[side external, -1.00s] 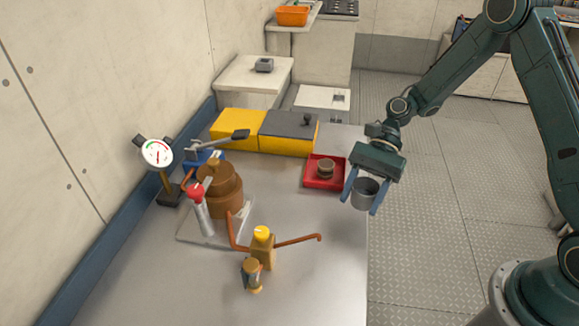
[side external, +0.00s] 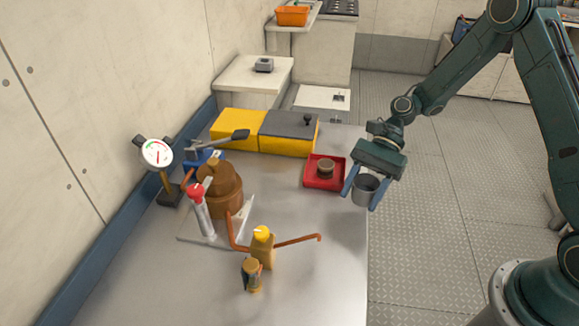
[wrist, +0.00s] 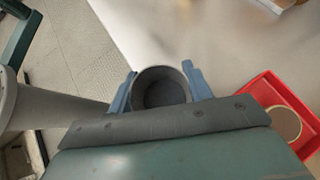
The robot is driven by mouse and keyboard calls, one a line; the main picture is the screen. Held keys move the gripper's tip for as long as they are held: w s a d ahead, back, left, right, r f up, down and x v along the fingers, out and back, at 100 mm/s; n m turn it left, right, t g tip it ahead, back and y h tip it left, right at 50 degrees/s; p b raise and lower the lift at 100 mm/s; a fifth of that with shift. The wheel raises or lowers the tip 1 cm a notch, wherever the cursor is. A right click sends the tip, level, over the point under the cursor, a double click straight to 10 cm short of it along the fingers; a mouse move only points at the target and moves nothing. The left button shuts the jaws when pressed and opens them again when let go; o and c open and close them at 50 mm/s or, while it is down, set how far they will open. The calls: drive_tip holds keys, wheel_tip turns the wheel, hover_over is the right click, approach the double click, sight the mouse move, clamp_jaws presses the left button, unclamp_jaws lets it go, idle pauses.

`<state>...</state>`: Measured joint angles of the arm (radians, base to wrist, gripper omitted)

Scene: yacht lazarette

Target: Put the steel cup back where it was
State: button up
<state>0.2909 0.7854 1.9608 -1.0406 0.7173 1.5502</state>
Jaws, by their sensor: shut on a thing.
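The steel cup (side external: 365,191) is a grey, open-topped cylinder held upright between the blue fingers of my gripper (side external: 364,194). It also shows in the wrist view (wrist: 161,88), with its dark inside facing the camera and a finger on each side. My gripper is shut on it. In the side view the cup hangs near the right edge of the metal table (side external: 310,275), to the right of and nearer than the red tray. Its height above the table is hard to tell.
A red tray (side external: 311,181) holds a round brown-and-tan item (side external: 325,169). A yellow and grey box (side external: 288,133) stands behind it. A brown stepped pot (side external: 221,190), a red-capped cylinder (side external: 199,208), a gauge (side external: 156,153) and a copper-armed valve (side external: 262,250) stand left. The front right tabletop is clear.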

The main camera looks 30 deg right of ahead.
drive_tip(key=shift+w+d+m+t, duration=0.3)
drive_tip(key=shift+w+m+t, duration=0.3)
drive_tip(key=shift+m+t, duration=0.25)
drive_tip(key=w+d+m+t, duration=0.2)
drive_tip(key=m+t, duration=0.1)
drive_tip(key=w+d+m+t, duration=0.3)
drive_tip(key=m, duration=0.1)
drive_tip(key=shift+d+f, duration=0.15)
drive_tip(key=shift+d, duration=0.05)
drive_tip(key=w+d+m+t+h, duration=0.2)
drive_tip(key=d+m+t+h, duration=0.3)
drive_tip(key=d+m, duration=0.2)
drive_tip(key=shift+d+r, duration=0.4)
drive_tip(key=shift+d, duration=0.7)
drive_tip(key=shift+w+r+m, duration=0.1)
drive_tip(key=shift+w+m, duration=0.05)
drive_tip(key=shift+m, duration=0.1)
drive_tip(key=w+a+r+m+h, duration=0.2)
drive_tip(key=a+r, duration=0.5)
drive_tip(key=r, duration=0.3)
drive_tip(key=shift+r+t, duration=0.2)
drive_tip(key=shift+t, duration=0.25)
